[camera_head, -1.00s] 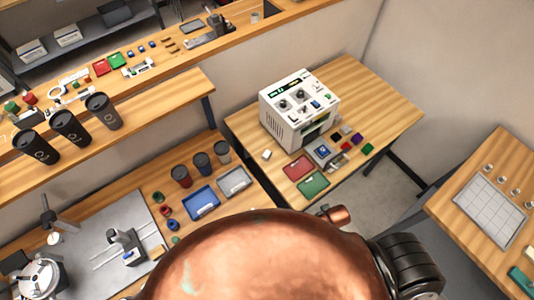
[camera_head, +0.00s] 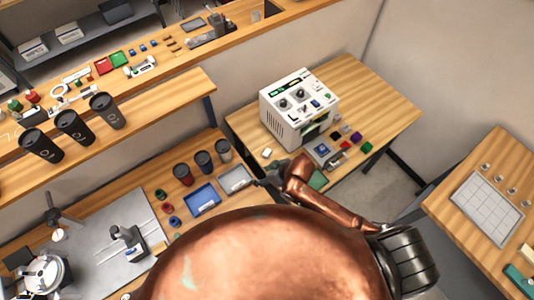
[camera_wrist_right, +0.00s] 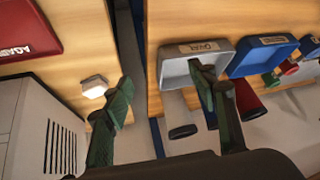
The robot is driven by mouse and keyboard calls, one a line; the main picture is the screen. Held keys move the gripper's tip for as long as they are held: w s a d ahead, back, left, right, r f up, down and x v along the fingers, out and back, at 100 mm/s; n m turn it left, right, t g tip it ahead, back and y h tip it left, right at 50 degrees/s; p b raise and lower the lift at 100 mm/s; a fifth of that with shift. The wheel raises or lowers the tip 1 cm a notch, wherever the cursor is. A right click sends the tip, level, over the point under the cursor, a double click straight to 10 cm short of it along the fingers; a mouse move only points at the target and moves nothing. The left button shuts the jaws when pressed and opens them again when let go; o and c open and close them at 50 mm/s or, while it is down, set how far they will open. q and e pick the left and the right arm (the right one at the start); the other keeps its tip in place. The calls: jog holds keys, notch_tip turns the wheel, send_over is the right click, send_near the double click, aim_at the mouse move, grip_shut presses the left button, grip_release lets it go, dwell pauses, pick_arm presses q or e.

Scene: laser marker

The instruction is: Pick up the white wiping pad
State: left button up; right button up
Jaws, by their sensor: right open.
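The white wiping pad (camera_head: 267,153) is a small pale block on the wooden table, left of the white marking machine. In the right wrist view the pad (camera_wrist_right: 95,86) lies flat on the wood, beside the tip of the left-hand finger. My right gripper (camera_head: 263,179) is near the table's left edge, just below the pad in the head view. In the right wrist view the gripper (camera_wrist_right: 162,78) is open, its green fingers wide apart with nothing between them. The pad is outside the fingers. My left gripper is not in view.
The white machine (camera_head: 299,108) stands behind the pad. A red tray (camera_wrist_right: 25,30) and a green tray (camera_head: 318,181) are close by. Across a gap, the neighbouring bench holds a grey tray (camera_head: 235,179), a blue tray (camera_head: 203,200) and dark cups (camera_head: 204,162).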

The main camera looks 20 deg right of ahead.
jog(key=w+a+n+g, duration=0.1)
jog(key=w+a+n, duration=0.1)
jog(key=w, duration=0.1)
jog(key=shift+a, duration=0.3)
jog(key=w, duration=0.2)
jog(key=g+h, duration=0.1)
jog(key=h, duration=0.1)
send_near(268, 152)
jog(key=f, duration=0.2)
jog(key=shift+m, duration=0.3)
jog(key=x, duration=0.7)
jog(key=shift+w+a+p, duration=0.25)
jog(key=shift+a+p, duration=0.1)
jog(key=shift+p, duration=0.05)
jog(key=c, duration=1)
